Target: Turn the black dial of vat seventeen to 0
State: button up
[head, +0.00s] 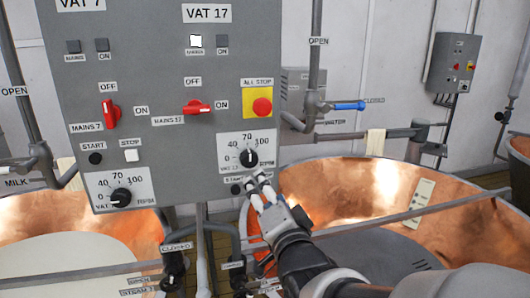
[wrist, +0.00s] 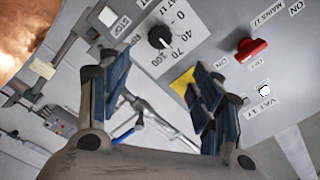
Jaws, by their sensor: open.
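The black dial (head: 248,157) of vat seventeen sits on a white scale plate (head: 229,146) at the lower right of the grey panel. Its pointer looks to be near 70. My gripper (head: 258,182) is just below the dial, apart from it, and partly covers the small start and stop labels there. In the wrist view the dial (wrist: 160,37) lies beyond the spread fingers of my gripper (wrist: 160,70), with nothing between them. The plate's 0, 40, 70 and 100 are readable there.
Vat seven's dial (head: 122,197) is at the panel's lower left. The red mains 17 switch (head: 196,107) points to ON, below a lit white lamp (head: 196,41). The red all-stop button (head: 262,106) is above the dial. A copper vat (head: 345,190) stands at right.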

aim_at(250, 161)
jog(key=p+x, duration=0.1)
jog(key=x, duration=1.6)
jog(key=shift+w+f, duration=0.1)
jog(key=shift+f, duration=0.05)
jog(key=shift+c, duration=0.3)
jog(key=c, duration=1)
